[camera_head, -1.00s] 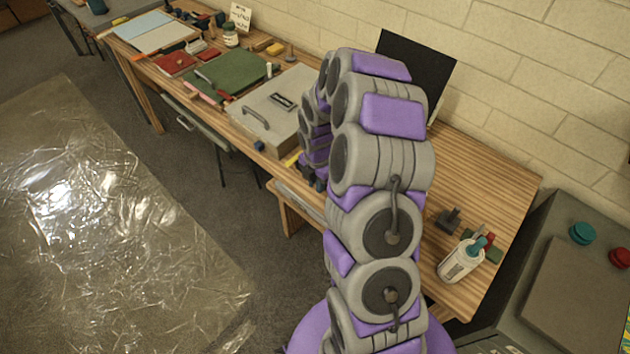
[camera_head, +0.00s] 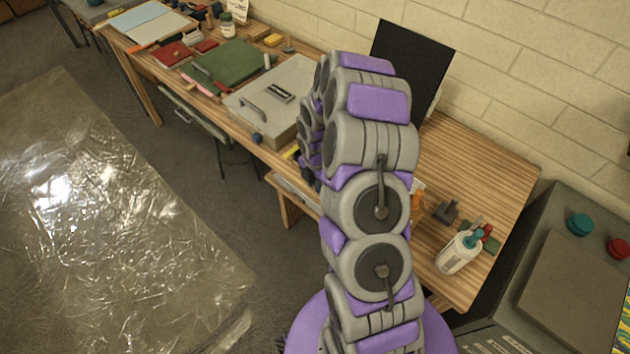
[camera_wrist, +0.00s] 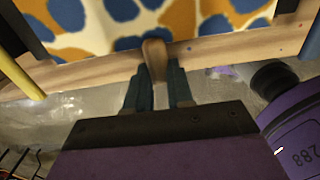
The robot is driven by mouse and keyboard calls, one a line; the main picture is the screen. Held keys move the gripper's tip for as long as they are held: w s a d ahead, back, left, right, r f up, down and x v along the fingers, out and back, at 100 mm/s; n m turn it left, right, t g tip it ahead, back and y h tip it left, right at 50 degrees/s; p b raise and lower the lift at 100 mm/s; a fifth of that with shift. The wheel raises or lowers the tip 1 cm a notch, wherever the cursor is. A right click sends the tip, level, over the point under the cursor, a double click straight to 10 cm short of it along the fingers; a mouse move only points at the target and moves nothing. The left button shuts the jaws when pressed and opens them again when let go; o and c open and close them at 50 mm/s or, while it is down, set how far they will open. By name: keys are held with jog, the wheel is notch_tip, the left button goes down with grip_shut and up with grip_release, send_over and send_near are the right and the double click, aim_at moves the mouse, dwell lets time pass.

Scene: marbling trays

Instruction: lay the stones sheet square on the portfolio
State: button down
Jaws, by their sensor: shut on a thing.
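In the wrist view, my gripper (camera_wrist: 155,90) is shut on a brown wooden knob (camera_wrist: 155,58) on a pale wooden front, which looks like a drawer front (camera_wrist: 220,47). Behind that front lies the stones sheet (camera_wrist: 100,28), white with blue and ochre blobs; only part of it shows. In the head view, my arm hides most of the gripper and the drawer below the bench edge. An opened pale blue and cream folder (camera_head: 140,22) lies at the bench's far left end; it may be the portfolio, but I cannot be sure.
The bench holds a grey tray with a handle (camera_head: 245,103), a green board (camera_head: 228,62), a red tray (camera_head: 170,54) and a white bottle (camera_head: 458,252). A black panel (camera_head: 415,62) leans on the wall. Crinkled plastic (camera_head: 100,210) covers the floor at left.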

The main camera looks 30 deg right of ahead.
jog(key=c, duration=0.9)
grip_release()
jog(key=shift+a, duration=0.2)
jog(key=o, duration=0.5)
jog(key=shift+d, duration=0.1)
jog(key=shift+c, duration=0.2)
jog(key=shift+r, duration=0.2)
jog(key=shift+r+p, duration=1.7)
jog(key=shift+r, duration=1.65)
